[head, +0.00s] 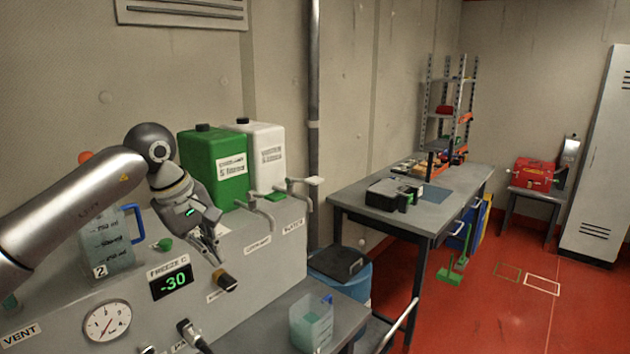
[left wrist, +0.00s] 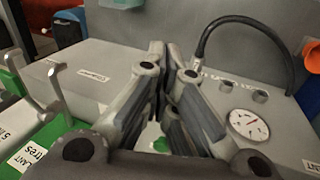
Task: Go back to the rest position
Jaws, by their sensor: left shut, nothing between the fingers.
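My left gripper (head: 222,262) hangs in front of the grey machine (head: 270,238) in the head view, just above a dark knob or nozzle with a tan collar (head: 224,280). I cannot tell whether it touches that part. In the left wrist view the fingers of the left gripper (left wrist: 165,60) are together with nothing held between them. The machine's top and its round gauge (left wrist: 248,124) show beyond them. My right gripper is not in view.
A green canister (head: 215,165) and a white canister (head: 264,155) stand on the machine. A jug (head: 107,245) is beside my left arm. A clear beaker (head: 311,325) stands on the lower bench. A workbench (head: 350,205) is farther right; red floor (head: 500,310) is open there.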

